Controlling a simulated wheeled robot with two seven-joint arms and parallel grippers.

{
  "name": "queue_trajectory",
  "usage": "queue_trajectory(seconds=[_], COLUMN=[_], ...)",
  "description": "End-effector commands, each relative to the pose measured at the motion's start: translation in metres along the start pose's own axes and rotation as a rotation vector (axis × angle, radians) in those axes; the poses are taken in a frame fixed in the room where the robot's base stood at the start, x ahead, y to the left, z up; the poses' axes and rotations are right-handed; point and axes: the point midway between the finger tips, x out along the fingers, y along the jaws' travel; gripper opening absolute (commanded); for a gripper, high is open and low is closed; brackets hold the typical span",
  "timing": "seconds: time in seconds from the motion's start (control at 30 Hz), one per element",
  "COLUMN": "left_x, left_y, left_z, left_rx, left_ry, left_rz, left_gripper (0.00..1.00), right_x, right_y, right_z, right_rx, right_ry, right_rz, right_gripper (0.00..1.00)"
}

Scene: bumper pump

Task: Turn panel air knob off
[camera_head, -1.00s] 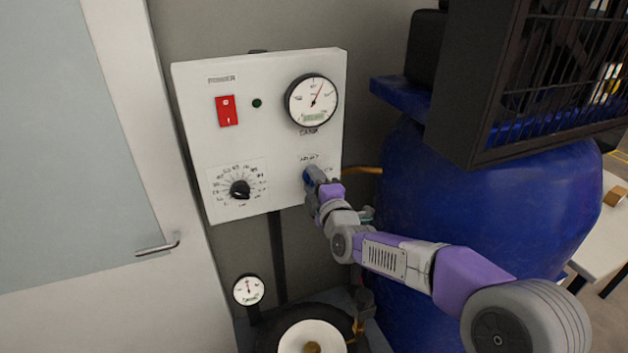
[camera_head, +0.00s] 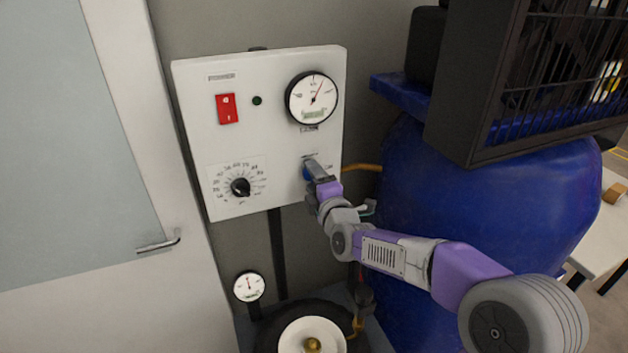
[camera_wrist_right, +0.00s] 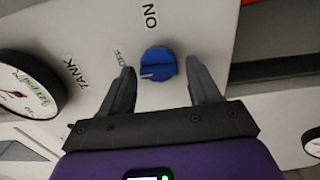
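The blue air knob (camera_wrist_right: 158,64) is on the white panel (camera_head: 275,110), below the tank gauge (camera_head: 311,100). In the right wrist view it has ON and OFF printed by it, and its white mark points toward the gauge side, below the OFF label. My right gripper (camera_wrist_right: 158,85) is open, with one finger on each side of the knob and a gap visible at both sides. In the head view the gripper (camera_head: 311,172) is at the panel and partly covers the knob. My left gripper is not in view.
The panel also carries a red switch (camera_head: 227,108), a green light (camera_head: 257,100) and a black dial (camera_head: 240,187). A door (camera_head: 80,200) is at the left, and a small gauge (camera_head: 249,287) is below.

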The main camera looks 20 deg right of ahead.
Motion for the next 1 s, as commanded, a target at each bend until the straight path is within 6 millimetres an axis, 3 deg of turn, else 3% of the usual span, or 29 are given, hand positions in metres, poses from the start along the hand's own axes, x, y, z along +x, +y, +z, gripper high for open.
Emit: queue_trajectory(seconds=[0.37, 0.8, 1.0], left_x=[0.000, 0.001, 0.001], left_y=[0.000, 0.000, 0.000], left_z=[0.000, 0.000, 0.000], left_rx=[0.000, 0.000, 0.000], left_ry=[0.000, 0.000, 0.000], left_rz=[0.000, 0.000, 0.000], left_gripper=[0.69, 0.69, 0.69], right_x=[-0.003, -0.063, -0.075], right_y=[0.001, 0.001, 0.001], right_z=[0.000, 0.001, 0.000], right_rx=[0.002, 0.002, 0.002], right_ry=[-0.001, -0.001, -0.001], right_rz=[0.001, 0.002, 0.001], right_gripper=[0.69, 0.69, 0.69])
